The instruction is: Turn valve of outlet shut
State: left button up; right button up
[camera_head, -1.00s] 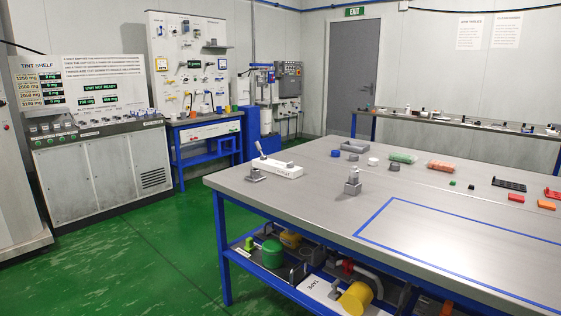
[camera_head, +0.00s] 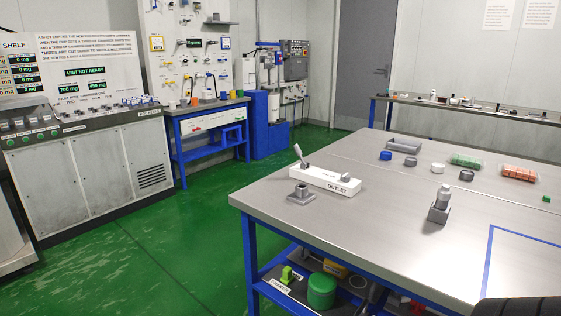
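The outlet is a white block (camera_head: 325,180) labelled "OUTLET" near the left end of the grey metal table. Its valve lever (camera_head: 300,156) is a light grey handle at the block's left end, standing up and tilted a little to the left. A small grey knob sits at the block's right end. A grey square fitting (camera_head: 301,194) stands just in front of the block. Neither of my grippers is in view. A dark rounded shape, cut off at the bottom right corner, may be part of my arm.
The table (camera_head: 400,260) has a grey block with a cylinder (camera_head: 440,205) right of the outlet. Caps, a grey tray (camera_head: 403,144) and tubs of green and orange pieces lie behind. A control cabinet (camera_head: 85,165) reads "UNIT NOT READY". Green floor lies open between cabinet and table.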

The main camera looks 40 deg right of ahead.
aim_at(345, 177)
jog(key=z, duration=0.4)
jog(key=i, duration=1.25)
jog(key=z, duration=1.15)
jog(key=i, duration=0.4)
jog(key=z, duration=0.35)
